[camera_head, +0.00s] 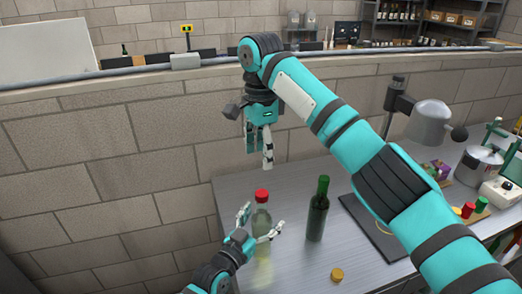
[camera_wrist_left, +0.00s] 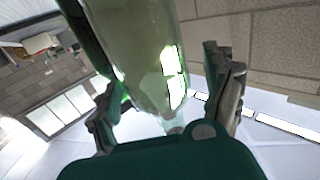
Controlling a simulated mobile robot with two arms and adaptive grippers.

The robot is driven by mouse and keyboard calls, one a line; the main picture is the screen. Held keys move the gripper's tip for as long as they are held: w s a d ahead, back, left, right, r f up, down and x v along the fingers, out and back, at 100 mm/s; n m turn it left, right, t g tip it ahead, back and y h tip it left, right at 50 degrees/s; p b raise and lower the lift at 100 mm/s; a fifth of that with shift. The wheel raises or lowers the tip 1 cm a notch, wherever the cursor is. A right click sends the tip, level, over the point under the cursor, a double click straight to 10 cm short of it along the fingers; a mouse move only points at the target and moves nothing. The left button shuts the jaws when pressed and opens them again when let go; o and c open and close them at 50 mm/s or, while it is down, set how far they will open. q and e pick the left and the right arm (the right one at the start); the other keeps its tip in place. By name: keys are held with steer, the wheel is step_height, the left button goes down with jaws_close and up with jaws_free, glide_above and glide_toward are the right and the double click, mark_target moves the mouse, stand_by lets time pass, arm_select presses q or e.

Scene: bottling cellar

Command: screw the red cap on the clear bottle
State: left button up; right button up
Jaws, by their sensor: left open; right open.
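The clear bottle (camera_head: 262,218) stands upright on the grey table, with the red cap (camera_head: 262,196) on top of its neck. Whether the cap is screwed tight cannot be told. My left gripper (camera_head: 260,226) is open, low at the bottle, with one finger on each side. In the left wrist view, the bottle (camera_wrist_left: 140,55) is between the spread fingers of my left gripper (camera_wrist_left: 165,92), and its cap is not visible. My right gripper (camera_head: 259,156) is open and empty, pointing down above the red cap, with a clear gap between them.
A dark green bottle (camera_head: 317,210) stands right of the clear bottle. A yellow cap (camera_head: 337,274) lies near the front. The table's left side is clear.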

arm_select(q)
steer(key=v, duration=1.2)
steer(key=shift+s, duration=0.1)
